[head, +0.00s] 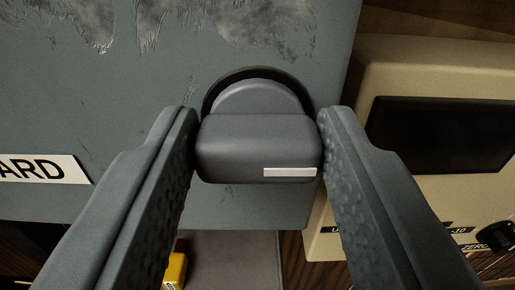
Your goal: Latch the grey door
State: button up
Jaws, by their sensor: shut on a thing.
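The grey door (120,90) fills the upper left of the head view, with worn, scraped paint along its top. Its dark grey latch knob (258,135) sits near the door's right edge, on a round base with a black ring. A short white mark lies at the lower right of the knob's bar, and the bar lies level across the picture. My gripper (258,140) is shut on the knob, one finger on each side. The fingers hide parts of the door's lower area. Whether the latch is engaged does not show.
A beige device (400,65) with a dark screen (440,135) and a black dial (495,236) stands at the right, beyond the door's edge. A white label ending in "ARD" (40,169) is at the left. A yellow object (175,270) shows below, partly hidden.

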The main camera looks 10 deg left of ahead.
jog(key=n, duration=0.4)
jog(key=shift+a+n, duration=0.1)
jog(key=shift+n, duration=0.2)
jog(key=n, duration=0.4)
jog(key=shift+a+f+n, duration=0.1)
jog(key=shift+n, duration=0.2)
jog(key=n, duration=0.4)
jog(key=shift+f, duration=0.1)
jog(key=shift+f+n, duration=0.1)
jog(key=shift+n, duration=2.2)
jog(key=o, duration=1)
jog(key=shift+s, duration=0.15)
